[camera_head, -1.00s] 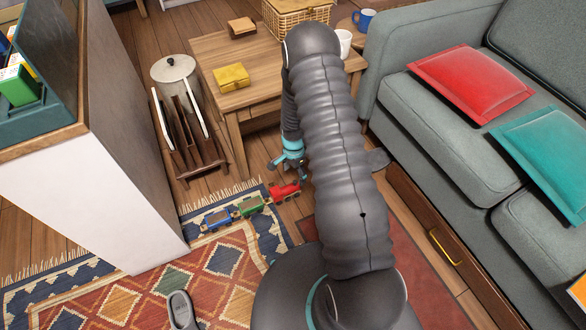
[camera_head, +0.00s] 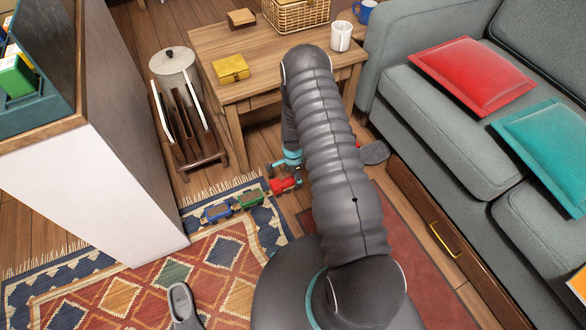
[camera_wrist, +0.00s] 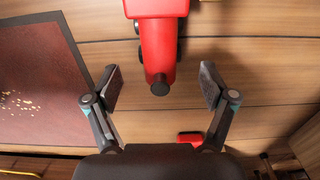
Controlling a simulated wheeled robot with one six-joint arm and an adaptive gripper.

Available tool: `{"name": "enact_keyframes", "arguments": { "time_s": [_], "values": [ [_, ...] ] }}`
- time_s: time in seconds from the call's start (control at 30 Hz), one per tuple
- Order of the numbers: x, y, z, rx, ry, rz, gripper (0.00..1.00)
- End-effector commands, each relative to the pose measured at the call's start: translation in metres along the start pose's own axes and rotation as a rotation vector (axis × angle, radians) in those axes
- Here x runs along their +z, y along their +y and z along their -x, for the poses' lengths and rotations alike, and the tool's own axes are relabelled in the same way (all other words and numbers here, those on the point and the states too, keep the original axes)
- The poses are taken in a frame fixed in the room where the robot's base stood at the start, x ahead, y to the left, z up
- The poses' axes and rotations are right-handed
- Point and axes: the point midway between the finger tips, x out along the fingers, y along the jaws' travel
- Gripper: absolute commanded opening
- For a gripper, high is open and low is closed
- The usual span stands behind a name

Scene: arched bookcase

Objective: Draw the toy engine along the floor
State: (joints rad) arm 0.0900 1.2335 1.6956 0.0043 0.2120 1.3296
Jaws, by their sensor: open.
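The red toy engine (camera_head: 287,184) stands on the wooden floor just past the fringed rug's edge, with a green wagon (camera_head: 250,199) and a blue wagon (camera_head: 217,212) behind it to the left. In the wrist view the engine (camera_wrist: 160,45) is at the top centre, its dark round front end pointing down the picture. My gripper (camera_wrist: 161,86) is open and empty. Its two fingers stand apart on either side of the engine's front end, without visible contact. In the head view the gripper's teal part shows beside the engine; my arm hides the rest.
A wooden table (camera_head: 240,88) stands behind, a magazine rack (camera_head: 190,135) to the left and a grey sofa (camera_head: 420,110) to the right. Grey slippers (camera_head: 375,152) (camera_head: 181,303) lie on the floor. A small red object (camera_wrist: 190,137) lies beneath the gripper in the wrist view.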

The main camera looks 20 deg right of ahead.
Motion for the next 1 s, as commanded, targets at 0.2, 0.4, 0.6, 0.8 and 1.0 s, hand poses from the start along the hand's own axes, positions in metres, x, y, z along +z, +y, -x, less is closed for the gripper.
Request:
{"name": "enact_keyframes", "arguments": {
  "time_s": [0.2,0.4,0.6,0.8,1.0],
  "values": [
    [0.0,0.001,-0.03,0.002,-0.001,0.0,0.83],
    [0.0,0.001,-0.042,0.001,0.0,0.001,0.83],
    [0.0,0.0,-0.043,0.0,0.0,0.001,0.83],
    [0.0,0.0,-0.043,0.0,0.0,0.001,0.58],
    [0.0,0.0,-0.043,0.001,0.0,0.001,0.08]
  ]
}}
